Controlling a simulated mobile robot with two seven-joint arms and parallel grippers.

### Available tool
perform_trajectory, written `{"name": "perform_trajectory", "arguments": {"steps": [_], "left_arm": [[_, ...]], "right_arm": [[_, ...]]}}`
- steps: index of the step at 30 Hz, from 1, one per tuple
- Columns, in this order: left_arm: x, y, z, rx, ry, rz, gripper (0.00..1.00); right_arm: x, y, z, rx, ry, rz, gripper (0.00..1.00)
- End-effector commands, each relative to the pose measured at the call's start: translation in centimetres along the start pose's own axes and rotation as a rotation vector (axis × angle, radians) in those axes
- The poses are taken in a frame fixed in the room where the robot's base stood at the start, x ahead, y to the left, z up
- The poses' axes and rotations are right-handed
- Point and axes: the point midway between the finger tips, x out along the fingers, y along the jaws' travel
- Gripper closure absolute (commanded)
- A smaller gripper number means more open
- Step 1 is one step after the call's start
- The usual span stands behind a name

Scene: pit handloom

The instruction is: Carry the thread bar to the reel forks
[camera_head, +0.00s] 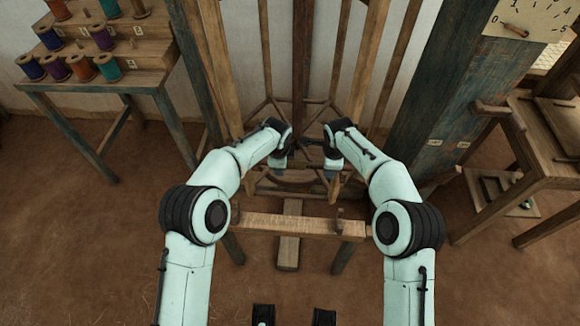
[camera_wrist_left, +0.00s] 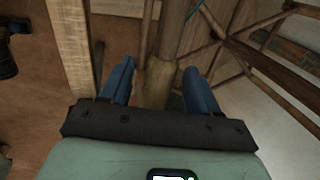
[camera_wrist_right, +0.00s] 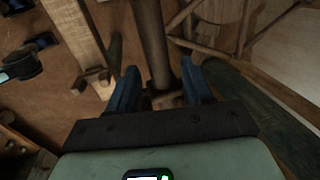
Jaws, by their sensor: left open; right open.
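My left gripper (camera_head: 280,172) and right gripper (camera_head: 333,175) point down side by side over the middle of the wooden loom frame, beyond the front beam. Both are open. In the left wrist view, a brown bar (camera_wrist_left: 180,28) with a paler yellowish section runs up between or beneath the blue fingers. In the right wrist view, a darker bar (camera_wrist_right: 152,40) lies between or beneath the fingers. It may be the thread bar; I cannot tell whether it is one piece or touches the fingers. My arms partly hide this place in the head view. I cannot make out the reel forks.
A wooden front beam (camera_head: 290,225) with a peg crosses between my arms and the grippers. Tall loom posts (camera_head: 300,65) stand behind. A stepped rack of coloured spools (camera_head: 105,66) is at left. A blue-worn post (camera_head: 445,90) and wooden bench (camera_head: 545,125) are at right.

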Motion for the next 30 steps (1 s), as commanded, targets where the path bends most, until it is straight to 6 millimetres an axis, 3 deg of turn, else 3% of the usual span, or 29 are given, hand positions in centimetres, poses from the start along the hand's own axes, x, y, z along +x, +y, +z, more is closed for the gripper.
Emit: {"name": "perform_trajectory", "arguments": {"steps": [5, 12, 18, 25, 30], "left_arm": [[-2.6, -0.1, 0.0, 0.0, 0.002, -0.005, 0.39], [-7.8, -0.1, 0.0, -0.001, 0.002, -0.005, 0.39], [-10.8, -0.1, 0.0, 0.0, 0.001, -0.003, 0.39], [-11.8, 0.0, 0.0, 0.0, 0.0, 0.0, 0.39], [-11.8, 0.0, 0.0, 0.0, 0.0, -0.001, 0.39]], "right_arm": [[0.0, 0.0, 0.1, 0.0, -0.001, 0.0, 0.5], [0.0, 0.0, 0.1, 0.0, -0.001, 0.0, 0.5], [0.0, 0.0, 0.1, 0.0, -0.001, 0.0, 0.5], [-0.9, -0.1, 0.1, 0.0, -0.001, -0.002, 0.5], [-3.9, -0.1, 0.1, -0.001, -0.001, -0.004, 0.5]]}}
